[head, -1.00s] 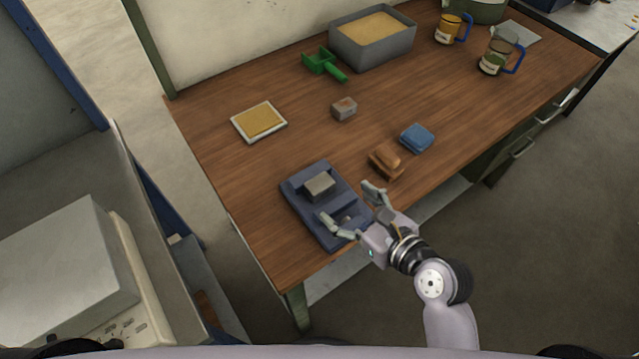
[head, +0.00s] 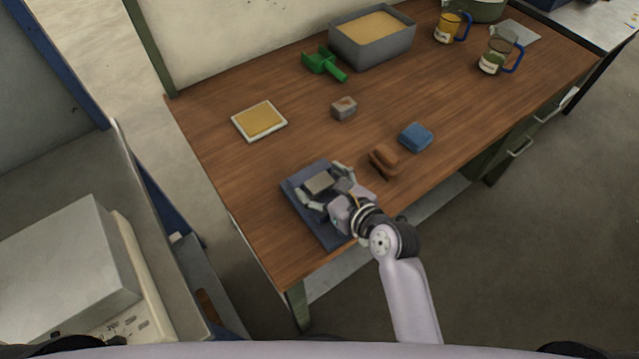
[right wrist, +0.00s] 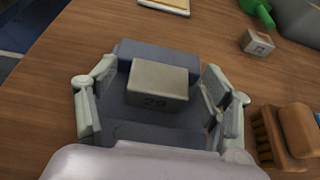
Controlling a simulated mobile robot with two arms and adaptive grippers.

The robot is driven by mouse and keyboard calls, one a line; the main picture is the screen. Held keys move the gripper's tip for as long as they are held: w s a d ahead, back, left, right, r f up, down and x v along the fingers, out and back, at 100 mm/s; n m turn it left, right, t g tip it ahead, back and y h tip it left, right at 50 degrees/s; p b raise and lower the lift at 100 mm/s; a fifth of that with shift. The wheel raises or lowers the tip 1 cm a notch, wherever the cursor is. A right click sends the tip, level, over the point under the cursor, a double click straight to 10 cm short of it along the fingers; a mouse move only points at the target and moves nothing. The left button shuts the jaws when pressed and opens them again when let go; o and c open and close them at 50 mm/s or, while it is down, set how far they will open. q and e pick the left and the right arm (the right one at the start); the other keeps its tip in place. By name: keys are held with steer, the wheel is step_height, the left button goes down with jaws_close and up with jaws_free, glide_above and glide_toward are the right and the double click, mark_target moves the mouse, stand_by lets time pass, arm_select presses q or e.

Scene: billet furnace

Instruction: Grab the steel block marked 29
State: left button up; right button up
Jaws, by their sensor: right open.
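The grey steel block marked 29 (right wrist: 158,84) lies on a dark blue-grey stand (right wrist: 130,130) in the right wrist view. In the head view the block (head: 320,182) sits on the same stand (head: 296,200) near the table's front left corner. My right gripper (head: 325,185) is open, with one finger on each side of the block. In the right wrist view its fingers (right wrist: 153,98) stand apart from the block's sides, with gaps showing. The stand's near part is hidden by my gripper. My left gripper is not in view.
A smaller block (head: 344,108) stands farther back on the wooden table (head: 240,180). A brown brush-like item (head: 384,160) and a blue item (head: 416,137) lie right of my gripper. A yellow-topped tray (head: 259,121), green scoop (head: 322,64) and sand-filled bin (head: 372,52) are behind.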

steer(key=shift+c, duration=0.3)
jaws_close()
steer(key=shift+r, duration=0.15)
stand_by(0.6)
